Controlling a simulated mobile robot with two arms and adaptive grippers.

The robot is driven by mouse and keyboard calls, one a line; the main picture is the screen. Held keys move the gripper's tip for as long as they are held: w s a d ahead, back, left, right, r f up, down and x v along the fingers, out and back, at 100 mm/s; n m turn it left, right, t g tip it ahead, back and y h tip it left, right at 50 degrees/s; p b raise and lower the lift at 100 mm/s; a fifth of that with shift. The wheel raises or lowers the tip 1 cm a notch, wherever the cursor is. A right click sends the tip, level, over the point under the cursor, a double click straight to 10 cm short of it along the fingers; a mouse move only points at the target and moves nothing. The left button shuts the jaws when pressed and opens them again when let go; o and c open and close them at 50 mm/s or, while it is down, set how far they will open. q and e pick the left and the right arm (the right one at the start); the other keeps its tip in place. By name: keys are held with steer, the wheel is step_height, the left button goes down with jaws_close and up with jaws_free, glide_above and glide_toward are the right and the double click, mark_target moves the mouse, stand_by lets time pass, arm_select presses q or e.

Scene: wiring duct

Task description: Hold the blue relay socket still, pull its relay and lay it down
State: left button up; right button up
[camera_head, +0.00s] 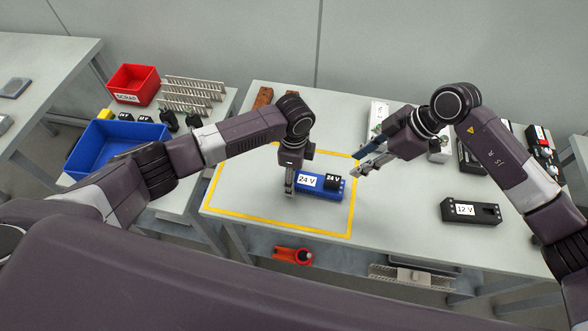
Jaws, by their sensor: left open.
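The blue relay socket (311,190) lies on the table inside the yellow outline, with a white 24 V label on it. A black relay (332,181), also marked 24 V, sits in its right part. My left gripper (289,188) points down at the left end of the blue socket and is open; whether its fingers touch the socket I cannot tell. My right gripper (358,171) is to the right of and a little above the relay, tilted toward the lower left, apart from it. Its fingers are too small to judge whether they are parted.
A black 12 V socket (470,211) lies to the right on the table. A white labelled part (379,111) and other dark parts stand at the back right. A red SCRAP bin (133,84) and a blue bin (112,139) are at left. The yellow outline's (277,224) front area is clear.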

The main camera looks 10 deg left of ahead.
mark_target(338, 179)
arm_select(q)
steer(key=shift+f, duration=0.15)
steer(key=c, duration=1.4)
steer(key=shift+c, duration=0.2)
arm_select(e)
steer(key=shift+o, duration=1.7)
steer(key=shift+s+a+r+h, duration=0.2)
steer(key=shift+s+a+h, duration=0.25)
steer(key=shift+h, duration=0.15)
steer(key=x, duration=0.6)
steer(key=shift+w+f, duration=0.1)
steer(key=shift+f, duration=0.15)
steer(key=shift+w+d+x, duration=0.1)
steer(key=shift+d+x, duration=0.05)
steer(key=shift+x, duration=0.7)
steer(key=shift+w+d+x, duration=0.1)
steer(key=shift+w+x, duration=0.05)
steer(key=shift+x, duration=0.75)
steer(key=shift+w+d+x, duration=0.1)
steer(key=shift+d+x, duration=0.05)
steer(key=shift+x, duration=0.7)
